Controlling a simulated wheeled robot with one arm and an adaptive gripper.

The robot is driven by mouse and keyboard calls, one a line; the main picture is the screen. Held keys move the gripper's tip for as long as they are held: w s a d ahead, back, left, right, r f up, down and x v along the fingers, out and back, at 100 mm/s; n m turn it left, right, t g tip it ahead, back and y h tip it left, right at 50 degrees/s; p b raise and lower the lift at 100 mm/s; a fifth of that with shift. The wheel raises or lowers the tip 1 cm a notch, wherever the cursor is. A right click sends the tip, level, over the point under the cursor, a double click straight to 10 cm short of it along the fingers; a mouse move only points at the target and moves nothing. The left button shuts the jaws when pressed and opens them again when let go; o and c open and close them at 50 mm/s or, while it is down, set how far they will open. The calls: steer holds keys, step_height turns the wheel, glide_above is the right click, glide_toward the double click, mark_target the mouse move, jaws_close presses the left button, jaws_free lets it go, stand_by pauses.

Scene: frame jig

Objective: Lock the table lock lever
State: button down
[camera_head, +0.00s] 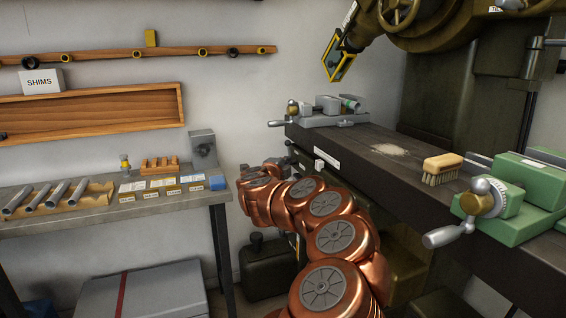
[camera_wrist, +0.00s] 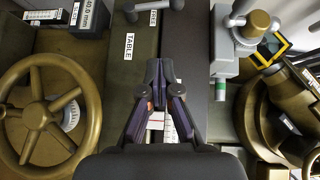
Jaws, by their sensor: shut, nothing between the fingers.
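The lever beside the TABLE label (camera_wrist: 129,46) shows at the top of the wrist view: a pale grey bar (camera_wrist: 152,6) with dark round ends, lying roughly crosswise. My gripper (camera_wrist: 160,66) is in the middle of the wrist view, its two dark fingers shut at the tips with nothing between them. The fingertips are apart from the lever in the picture, below it. In the head view my gripper (camera_head: 278,162) is at the end of the copper arm, near the left end of the dark machine table (camera_head: 385,165). The lever cannot be made out clearly there.
A bronze handwheel (camera_wrist: 42,115) is left of the gripper in the wrist view. A grey vise (camera_head: 325,112) stands on the table's far end. A brush (camera_head: 440,168) and green vise (camera_head: 530,195) are nearer. A side bench (camera_head: 100,215) stands left.

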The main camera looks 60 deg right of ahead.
steer(key=w+d+f+p, duration=0.1)
steer(key=w+d+p, duration=0.1)
steer(key=w+d, duration=0.3)
steer(key=shift+s+x, duration=0.3)
steer(key=shift+x, duration=2.05)
steer(key=shift+d+r, duration=0.1)
steer(key=shift+r, duration=0.05)
steer(key=shift+w+r+p, duration=0.1)
steer(key=shift+r+p, duration=0.05)
steer(key=shift+p, duration=0.25)
steer(key=shift+d+p, duration=0.1)
steer(key=shift+p, duration=0.4)
